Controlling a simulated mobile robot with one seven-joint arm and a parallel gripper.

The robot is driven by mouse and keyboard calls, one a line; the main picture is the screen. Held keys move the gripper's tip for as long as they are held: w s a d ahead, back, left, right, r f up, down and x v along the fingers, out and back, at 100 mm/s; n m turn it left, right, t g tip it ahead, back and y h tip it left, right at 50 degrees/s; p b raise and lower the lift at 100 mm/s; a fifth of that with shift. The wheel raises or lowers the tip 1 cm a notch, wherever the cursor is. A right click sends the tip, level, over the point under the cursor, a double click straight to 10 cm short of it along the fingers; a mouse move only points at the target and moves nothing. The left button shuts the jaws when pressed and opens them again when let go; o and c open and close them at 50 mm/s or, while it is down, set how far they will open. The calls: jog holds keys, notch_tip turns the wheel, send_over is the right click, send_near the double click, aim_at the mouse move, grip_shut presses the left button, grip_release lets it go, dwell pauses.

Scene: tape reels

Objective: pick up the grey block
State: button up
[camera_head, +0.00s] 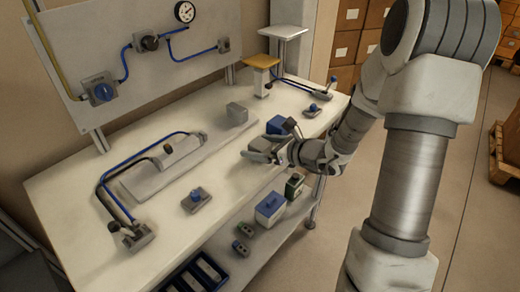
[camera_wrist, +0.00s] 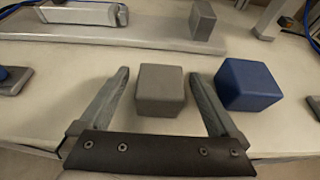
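A small grey block (camera_wrist: 160,92) sits on the white bench top. In the wrist view it lies between the two fingers of my gripper (camera_wrist: 159,76), with a narrow gap on each side. My gripper is open, low over the bench. In the head view my gripper (camera_head: 262,149) is near the bench's front edge, and its fingers largely hide this block there. A second grey block (camera_wrist: 203,20) stands farther back at the right end of a grey plate; it also shows in the head view (camera_head: 237,113).
A blue block (camera_wrist: 247,85) stands just right of my right finger, close to it; it also shows in the head view (camera_head: 276,125). The grey plate (camera_wrist: 150,37) with a cylinder lies behind. Bare bench top (camera_head: 160,222) lies to the left.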

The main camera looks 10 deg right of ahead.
jog(key=c, duration=1.4)
grip_shut()
jog(key=shift+r, duration=0.15)
